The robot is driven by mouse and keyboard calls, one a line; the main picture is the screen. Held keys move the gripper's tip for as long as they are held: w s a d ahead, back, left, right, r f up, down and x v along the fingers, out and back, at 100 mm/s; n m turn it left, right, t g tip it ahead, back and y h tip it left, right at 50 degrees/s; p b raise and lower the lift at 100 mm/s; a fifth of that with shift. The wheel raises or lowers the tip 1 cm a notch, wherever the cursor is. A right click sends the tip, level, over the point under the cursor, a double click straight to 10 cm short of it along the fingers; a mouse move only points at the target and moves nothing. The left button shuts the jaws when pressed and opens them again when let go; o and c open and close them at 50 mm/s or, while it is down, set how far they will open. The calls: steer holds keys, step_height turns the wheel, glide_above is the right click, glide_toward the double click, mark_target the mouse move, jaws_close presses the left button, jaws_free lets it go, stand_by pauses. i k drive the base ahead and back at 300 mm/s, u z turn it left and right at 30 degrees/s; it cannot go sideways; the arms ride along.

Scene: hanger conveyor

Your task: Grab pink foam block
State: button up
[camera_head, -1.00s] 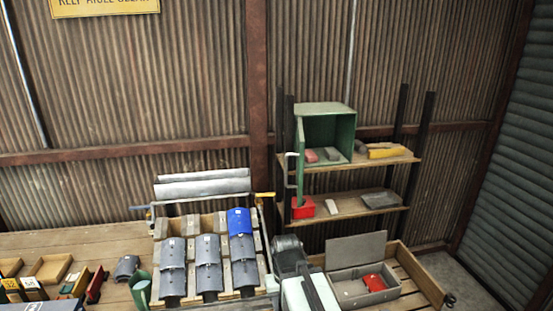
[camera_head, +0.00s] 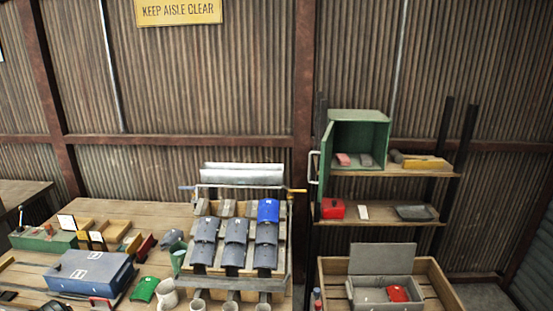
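A small pink block (camera_head: 343,159), which looks like the foam block, lies inside an open green metal cabinet (camera_head: 360,116) on the upper shelf at the right. A grey block (camera_head: 366,160) lies just right of it in the same cabinet. The cabinet door (camera_head: 326,160) stands open on the left side, with a pale handle. My gripper is not in view.
The upper shelf (camera_head: 400,172) also holds a yellow item (camera_head: 425,163). The lower shelf holds a red box (camera_head: 332,209), a white block (camera_head: 363,212) and a dark tray (camera_head: 414,213). Below stands a wooden crate (camera_head: 437,283). A tile rack (camera_head: 283,235) and cluttered bench (camera_head: 130,212) lie left.

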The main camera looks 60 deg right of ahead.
mark_target(342, 159)
steer(key=u, duration=0.5)
steer(key=k, duration=1.7)
steer(key=z, duration=1.45)
